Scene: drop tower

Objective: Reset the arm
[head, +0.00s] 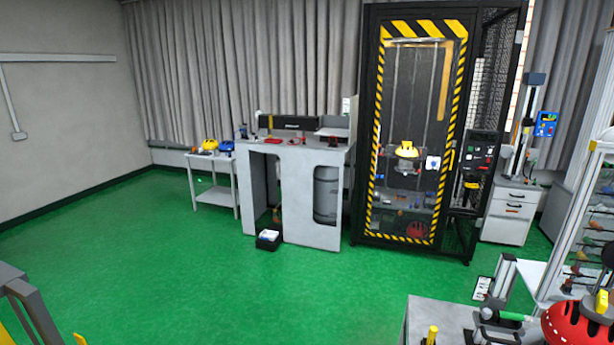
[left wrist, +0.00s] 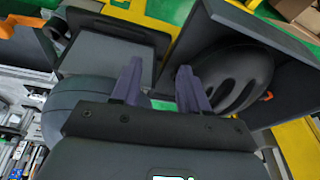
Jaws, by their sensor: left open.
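My left gripper (left wrist: 160,88) shows in the left wrist view with its two dark purple fingers apart, and nothing is between them. Beyond the fingers are a dark rounded helmet-like thing (left wrist: 236,78) on the right and a grey flat-topped box (left wrist: 112,52) on the left. I cannot tell whether the fingers touch either of them. In the head view neither gripper can be made out. The drop tower (head: 410,130) stands at the back with a black frame and yellow-black striped edging, and a yellow helmet (head: 406,150) is inside it.
A grey workbench (head: 300,190) and a small white side table (head: 214,195) stand left of the tower. A red helmet (head: 580,325) is on a bench at the front right. The green floor (head: 200,270) is widely clear.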

